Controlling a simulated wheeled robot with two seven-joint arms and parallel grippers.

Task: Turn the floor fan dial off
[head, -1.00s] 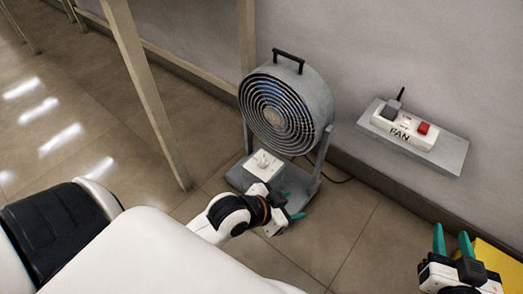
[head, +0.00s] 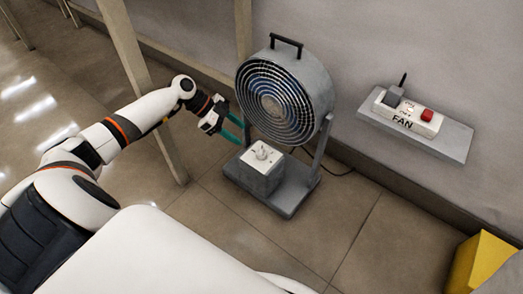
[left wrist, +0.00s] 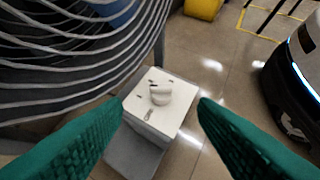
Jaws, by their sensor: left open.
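The floor fan (head: 283,92) is a grey round cage on a low stand. A grey box at the stand's front has a white top panel (head: 254,162) with a round white dial (head: 262,153). In the left wrist view the dial (left wrist: 160,94) shows between the fingers, farther off, with small dark marks around it too small to read. My left gripper (head: 240,131) is open and empty, left of the fan cage and above and left of the dial, apart from it. The fan cage fills the upper left of the wrist view. My right gripper is not in view.
A grey wall shelf (head: 455,145) holds a white power strip (head: 408,120) marked FAN, with a plug and a red switch. A yellow object (head: 481,263) stands at the lower right. A wooden post (head: 146,95) rises behind my left arm. The floor before the fan is clear.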

